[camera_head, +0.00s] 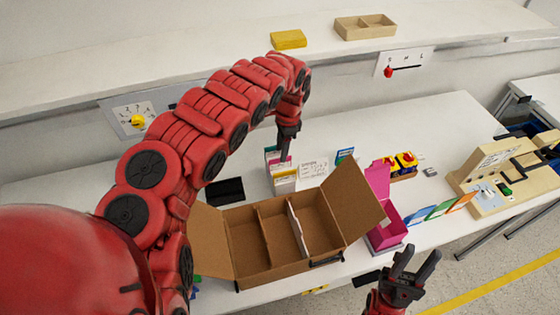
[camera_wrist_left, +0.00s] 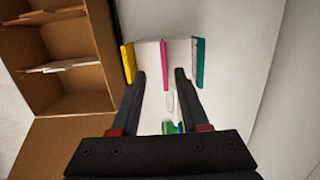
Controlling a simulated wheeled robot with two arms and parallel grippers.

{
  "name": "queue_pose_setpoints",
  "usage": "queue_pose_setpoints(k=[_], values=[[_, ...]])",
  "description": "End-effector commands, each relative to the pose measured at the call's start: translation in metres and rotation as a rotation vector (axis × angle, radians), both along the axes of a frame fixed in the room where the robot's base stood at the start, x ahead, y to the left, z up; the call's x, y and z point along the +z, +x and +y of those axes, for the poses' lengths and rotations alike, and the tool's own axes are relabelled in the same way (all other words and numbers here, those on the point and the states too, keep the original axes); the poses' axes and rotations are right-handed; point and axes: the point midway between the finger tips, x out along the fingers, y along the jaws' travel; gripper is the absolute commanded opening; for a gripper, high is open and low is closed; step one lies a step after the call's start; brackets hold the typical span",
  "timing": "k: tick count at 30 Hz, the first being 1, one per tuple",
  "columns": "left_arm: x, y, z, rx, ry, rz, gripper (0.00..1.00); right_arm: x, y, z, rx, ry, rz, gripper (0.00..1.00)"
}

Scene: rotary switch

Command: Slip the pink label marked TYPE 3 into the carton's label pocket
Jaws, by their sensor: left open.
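The pink label (camera_wrist_left: 164,65) stands on edge between a yellow label (camera_wrist_left: 127,62) and a teal label (camera_wrist_left: 200,62) in a white holder, which also shows in the head view (camera_head: 284,184). The TYPE 3 print is not readable. My left gripper (camera_head: 285,155) points down at the holder. In the left wrist view its open fingers (camera_wrist_left: 161,74) appear on either side of the pink label; I cannot tell whether they touch it. The open brown carton (camera_head: 243,246) stands in front of the holder. I cannot make out its label pocket. My right gripper (camera_head: 415,268) is open and empty at the table's front edge.
A pink box (camera_head: 386,236) stands right of the carton, with coloured cards (camera_head: 440,209) beyond it. A black pad (camera_head: 225,191) lies behind the carton's left flap. A white card (camera_head: 314,168) is beside the holder. The rear right tabletop is mostly clear.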

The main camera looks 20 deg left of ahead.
Motion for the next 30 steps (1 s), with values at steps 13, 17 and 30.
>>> queue_pose_setpoints(k=[13, 17, 30], values=[[-0.031, 0.004, 0.002, 0.0, -0.004, 0.004, 0.45, 0.022, 0.0, 0.0, 0.0, 0.0, 0.0, 0.4], [-0.044, 0.004, 0.004, 0.0, -0.004, 0.0, 0.45, 0.026, 0.0, 0.0, 0.0, 0.0, 0.0, 0.4], [-0.054, 0.004, 0.006, 0.001, 0.0, 0.0, 0.38, 0.027, 0.0, 0.0, 0.0, 0.0, 0.0, 0.4]])
